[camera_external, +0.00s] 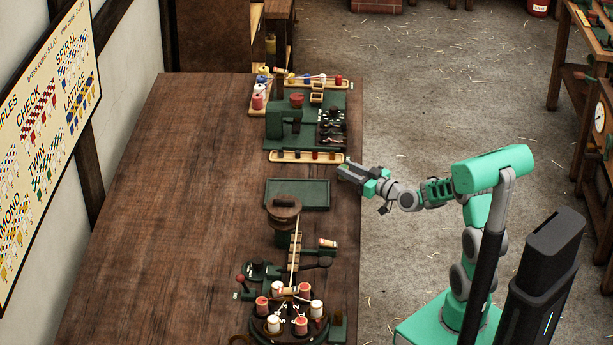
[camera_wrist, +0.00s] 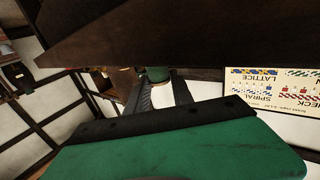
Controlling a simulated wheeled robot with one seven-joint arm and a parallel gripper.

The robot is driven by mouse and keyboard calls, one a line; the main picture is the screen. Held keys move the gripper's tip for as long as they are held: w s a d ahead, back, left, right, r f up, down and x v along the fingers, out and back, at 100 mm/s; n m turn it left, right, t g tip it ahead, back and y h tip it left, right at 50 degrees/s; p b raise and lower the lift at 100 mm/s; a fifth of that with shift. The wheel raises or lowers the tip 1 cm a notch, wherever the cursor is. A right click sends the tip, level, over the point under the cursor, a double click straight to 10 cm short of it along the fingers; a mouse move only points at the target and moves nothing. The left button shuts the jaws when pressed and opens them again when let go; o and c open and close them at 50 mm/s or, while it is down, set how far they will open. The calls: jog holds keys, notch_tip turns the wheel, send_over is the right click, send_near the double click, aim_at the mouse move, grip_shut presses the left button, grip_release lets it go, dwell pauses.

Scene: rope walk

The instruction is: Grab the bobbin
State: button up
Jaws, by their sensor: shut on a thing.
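My gripper (camera_external: 345,172) is at the right edge of the workbench, just right of the green tray and beside the end of a narrow wooden rack. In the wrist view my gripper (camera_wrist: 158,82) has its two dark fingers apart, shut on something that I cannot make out. A small green part shows between the fingertips. Several red or white bobbins (camera_external: 262,305) stand on the round braiding machine at the front of the bench. One bobbin (camera_external: 327,243) lies on a small stand behind it. I cannot tell which bobbin the task means.
The workbench (camera_external: 180,200) is bare on its left side. The green tray (camera_external: 298,194) looks empty. A green station (camera_external: 278,124) with more bobbins stands at the back. Open floor (camera_external: 430,110) lies right of the bench.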

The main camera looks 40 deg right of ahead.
grip_shut()
jog(key=shift+r, duration=0.1)
